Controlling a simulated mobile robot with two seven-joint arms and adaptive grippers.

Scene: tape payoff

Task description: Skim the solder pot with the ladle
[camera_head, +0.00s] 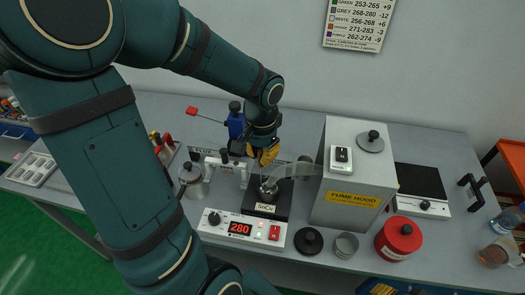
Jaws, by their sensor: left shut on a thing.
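The solder pot (264,209) is a black block labelled SnCu, with a grey control box (241,229) in front showing 280 in red. My left gripper (265,158) is above the pot, its yellow-orange fingers shut on what appears to be the ladle's upper end. A small bright metal piece, apparently the ladle (268,186), shows at the pot's opening below the fingers. The solder surface and the ladle's bowl are too small to make out clearly. My right gripper is out of view.
A grey fume hood (345,180) stands close right of the pot, its duct (303,171) reaching toward it. A bottle (192,181) stands left. A black lid (308,240), metal cup (346,244) and red canister (397,238) line the front right of the bench.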

